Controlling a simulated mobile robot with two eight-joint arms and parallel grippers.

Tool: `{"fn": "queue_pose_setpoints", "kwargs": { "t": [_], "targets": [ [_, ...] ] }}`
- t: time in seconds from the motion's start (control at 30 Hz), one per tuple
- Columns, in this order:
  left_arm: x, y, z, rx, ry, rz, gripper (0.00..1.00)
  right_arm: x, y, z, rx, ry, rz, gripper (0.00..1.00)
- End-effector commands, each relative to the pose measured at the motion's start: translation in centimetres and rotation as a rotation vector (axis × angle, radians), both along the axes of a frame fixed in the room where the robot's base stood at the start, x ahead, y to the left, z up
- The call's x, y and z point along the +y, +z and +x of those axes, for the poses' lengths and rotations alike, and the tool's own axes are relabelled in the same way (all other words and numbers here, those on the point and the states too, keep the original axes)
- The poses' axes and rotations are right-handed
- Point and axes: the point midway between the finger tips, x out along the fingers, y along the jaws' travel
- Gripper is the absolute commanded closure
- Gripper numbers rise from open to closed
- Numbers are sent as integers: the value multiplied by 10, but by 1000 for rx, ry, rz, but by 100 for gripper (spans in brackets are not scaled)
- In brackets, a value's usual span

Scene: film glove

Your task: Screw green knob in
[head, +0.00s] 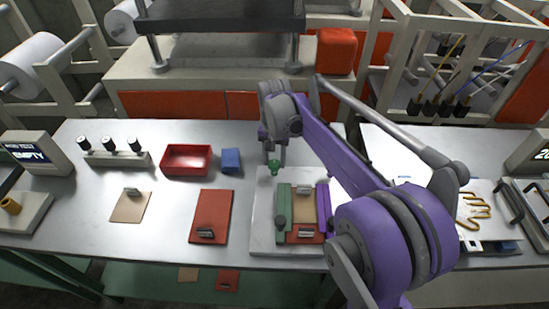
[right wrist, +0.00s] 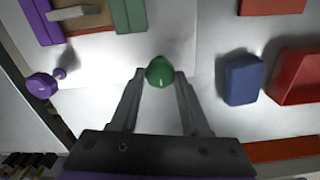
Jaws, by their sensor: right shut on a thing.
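The green knob (right wrist: 159,72) is between the fingertips of my right gripper (right wrist: 160,76) in the right wrist view. In the head view my right gripper (head: 275,158) points down, shut on the green knob (head: 274,168), near the far left part of the pale base plate (head: 262,238). A green bar (head: 283,205) and a purple bar (head: 323,208) stand on the plate with tan and red pieces between them. The green bar also shows in the right wrist view (right wrist: 130,14), apart from the knob. The knob's underside is hidden. My left gripper is out of view.
A red tray (head: 187,160) and blue block (head: 231,160) lie left of the plate. A red sheet (head: 210,216) and tan sheet (head: 130,208) lie nearer the front. My right arm covers the table's right middle.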

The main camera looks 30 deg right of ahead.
Motion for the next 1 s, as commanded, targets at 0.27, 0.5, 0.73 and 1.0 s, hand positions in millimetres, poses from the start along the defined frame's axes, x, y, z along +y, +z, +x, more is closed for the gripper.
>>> {"fn": "queue_pose_setpoints", "kwargs": {
  "t": [0.27, 0.5, 0.73, 1.0],
  "targets": [
    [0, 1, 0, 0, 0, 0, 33, 0, 1, 0, -1, -46, -1, 100],
    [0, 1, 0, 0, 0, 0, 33, 0, 1, 0, -1, -48, -1, 100],
    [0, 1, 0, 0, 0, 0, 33, 0, 1, 0, -1, -47, -1, 36],
    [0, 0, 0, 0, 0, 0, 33, 0, 0, 0, -1, -46, -1, 24]
  ]
}}
